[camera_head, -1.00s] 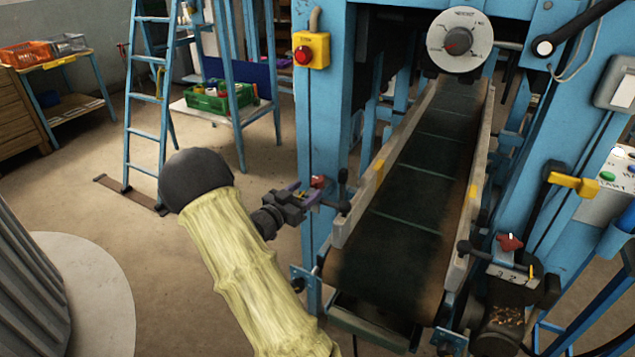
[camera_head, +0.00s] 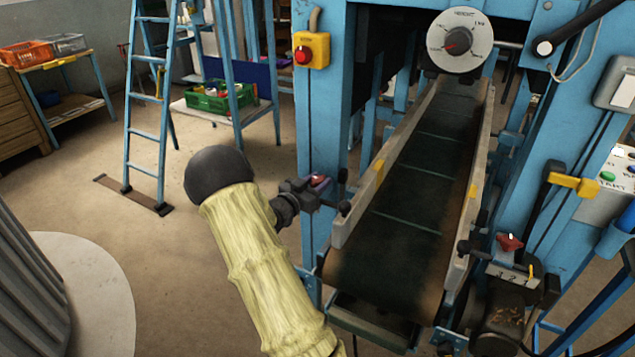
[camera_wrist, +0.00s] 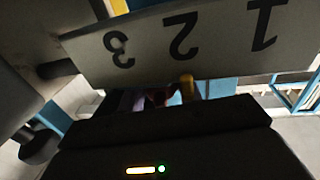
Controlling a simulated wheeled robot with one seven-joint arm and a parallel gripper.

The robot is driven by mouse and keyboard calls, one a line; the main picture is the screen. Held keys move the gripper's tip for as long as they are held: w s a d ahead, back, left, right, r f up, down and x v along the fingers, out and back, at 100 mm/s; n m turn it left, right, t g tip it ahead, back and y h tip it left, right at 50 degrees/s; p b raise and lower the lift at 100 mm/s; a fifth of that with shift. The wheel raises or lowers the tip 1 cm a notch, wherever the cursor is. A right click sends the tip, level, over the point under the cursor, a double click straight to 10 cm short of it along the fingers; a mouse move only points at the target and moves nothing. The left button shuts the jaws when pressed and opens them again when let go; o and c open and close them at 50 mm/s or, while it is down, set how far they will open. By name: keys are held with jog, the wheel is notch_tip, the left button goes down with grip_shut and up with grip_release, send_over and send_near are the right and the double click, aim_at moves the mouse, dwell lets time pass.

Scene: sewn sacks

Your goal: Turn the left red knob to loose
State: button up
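The left red knob (camera_head: 318,181) is on the left side of the conveyor, by the blue post. My gripper (camera_head: 316,190) is at this knob in the head view and covers part of it. In the wrist view a small dark red piece of the knob (camera_wrist: 160,97) shows beyond the gripper's dark body, beside a purplish finger. A plate (camera_wrist: 185,48) marked 1, 2, 3 appears upside down above it. A yellow pointer (camera_wrist: 187,85) is at the plate's edge near the 2. I cannot tell whether the fingers touch the knob.
The conveyor belt (camera_head: 395,240) runs just right of my gripper. A second red knob (camera_head: 509,242) with its own numbered plate is on the conveyor's right side. A round dial (camera_head: 459,41) is above the belt's far end. Open floor lies to the left.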

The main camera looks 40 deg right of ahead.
jog(key=shift+n+t+y+b, duration=0.3)
jog(key=shift+n+t+b, duration=0.45)
jog(key=shift+t, duration=0.35)
jog(key=shift+n+t+y, duration=0.25)
jog(key=shift+t+y, duration=0.05)
jog(key=shift+t, duration=0.3)
jog(key=o, duration=0.9)
jog(key=shift+o, duration=0.2)
jog(key=v, duration=1.7)
jog(key=shift+a, duration=0.25)
jog(key=shift+w, duration=0.1)
